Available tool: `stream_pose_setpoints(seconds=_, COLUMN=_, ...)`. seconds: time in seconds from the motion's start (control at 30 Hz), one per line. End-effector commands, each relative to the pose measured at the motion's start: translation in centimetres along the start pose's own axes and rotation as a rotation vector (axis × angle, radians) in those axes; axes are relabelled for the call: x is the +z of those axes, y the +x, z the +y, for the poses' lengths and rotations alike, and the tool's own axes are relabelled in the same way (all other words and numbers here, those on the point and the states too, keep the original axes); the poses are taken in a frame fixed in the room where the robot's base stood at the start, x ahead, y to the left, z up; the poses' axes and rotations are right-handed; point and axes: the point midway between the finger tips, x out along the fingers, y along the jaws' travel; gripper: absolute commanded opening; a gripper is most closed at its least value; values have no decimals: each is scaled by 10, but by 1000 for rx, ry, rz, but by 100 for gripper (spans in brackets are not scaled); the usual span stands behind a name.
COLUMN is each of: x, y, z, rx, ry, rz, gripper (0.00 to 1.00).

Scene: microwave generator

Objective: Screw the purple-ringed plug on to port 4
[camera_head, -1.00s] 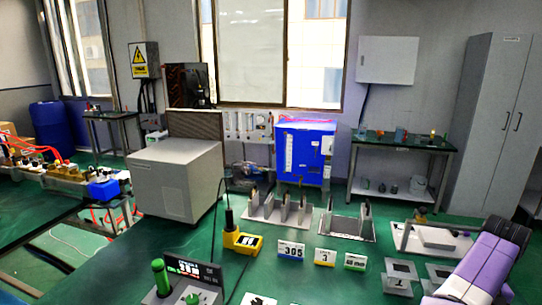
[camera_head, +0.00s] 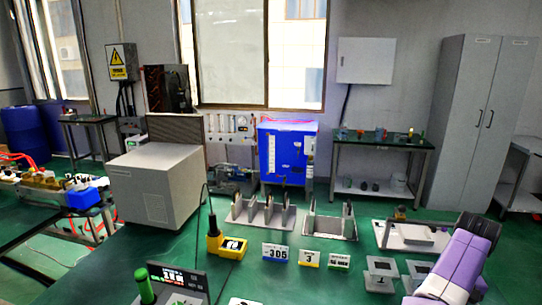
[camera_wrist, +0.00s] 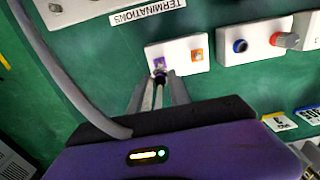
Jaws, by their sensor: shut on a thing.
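In the wrist view my gripper (camera_wrist: 158,92) reaches toward a white holder block (camera_wrist: 178,54) that bears a purple square and an orange square. Its two grey fingers are closed on a slim metallic plug (camera_wrist: 160,77) with a dark, purplish end, right at the purple-marked side of the block. I cannot tell whether the plug still sits in the block or is just clear of it. The ring is too small to read clearly. In the head view only my purple arm shows at the lower right; the gripper is out of frame. No port marked 4 is readable.
Beside the holder is another white block (camera_wrist: 270,42) with a blue-ringed socket and a red-and-grey piece. A "TERMINATIONS" label (camera_wrist: 147,12) lies behind. In the head view, number signs (camera_head: 275,252), a yellow meter (camera_head: 230,246) and grey stands (camera_head: 262,212) stand on the green bench.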

Motion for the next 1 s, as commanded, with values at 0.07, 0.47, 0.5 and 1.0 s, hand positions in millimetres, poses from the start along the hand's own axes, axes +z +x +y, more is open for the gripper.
stream_pose_setpoints(seconds=0.07, x=0, y=0, z=0, rx=0, ry=0, rz=0, gripper=0)
stream_pose_setpoints(seconds=0.47, x=18, y=-1, z=20, rx=1, ry=1, rz=-1, gripper=0)
stream_pose_setpoints(seconds=0.5, x=19, y=0, z=22, rx=1, ry=2, rz=-1, gripper=0)
stream_pose_setpoints(seconds=1.0, x=33, y=4, z=38, rx=0, ry=0, rz=1, gripper=0)
